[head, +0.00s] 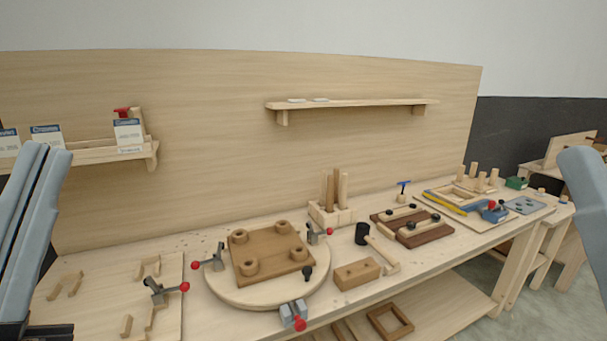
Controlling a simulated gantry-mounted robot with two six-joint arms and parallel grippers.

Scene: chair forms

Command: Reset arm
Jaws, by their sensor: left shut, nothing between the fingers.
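My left gripper (47,152) stands at the left edge of the head view, pointing up. Its grey fingers lie side by side and are shut, with nothing between them. It is in front of the left part of the bench and touches nothing that I can see. A grey part of my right gripper (583,205) shows at the right edge, cut off by the frame. Whether it is open or shut cannot be told.
The workbench (420,290) carries a round board (220,293) with a brown chair-seat form (268,256) and red-knobbed clamps. To the right are a wooden block (357,274), a black cup (362,234) and a tool board (440,208). A wall shelf (365,103) hangs above.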

